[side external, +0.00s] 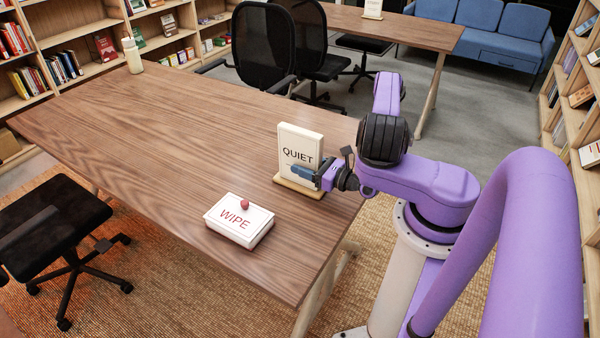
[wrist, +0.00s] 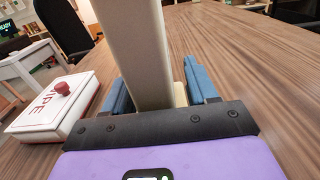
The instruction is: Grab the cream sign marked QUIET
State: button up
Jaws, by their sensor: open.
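The cream QUIET sign (side external: 300,146) stands upright on its pale wooden base near the right end of the brown table. In the wrist view the sign (wrist: 135,50) is seen edge-on as a tall cream slab. My gripper (side external: 303,173) is at the sign's lower right side. Its blue fingers (wrist: 160,92) are open, one on each side of the slab. A gap shows between the slab and the right finger. The left finger looks close to the slab, and I cannot tell if it touches.
A white box marked WIPE with a red knob (side external: 245,204) lies on the table left of my gripper; the box also shows in the wrist view (wrist: 60,100). A pale bottle (side external: 132,55) stands at the far left corner. The table's middle (side external: 190,125) is clear.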

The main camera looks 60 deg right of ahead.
jog(key=shift+w, duration=0.25)
grip_shut()
jog(key=shift+r, duration=0.1)
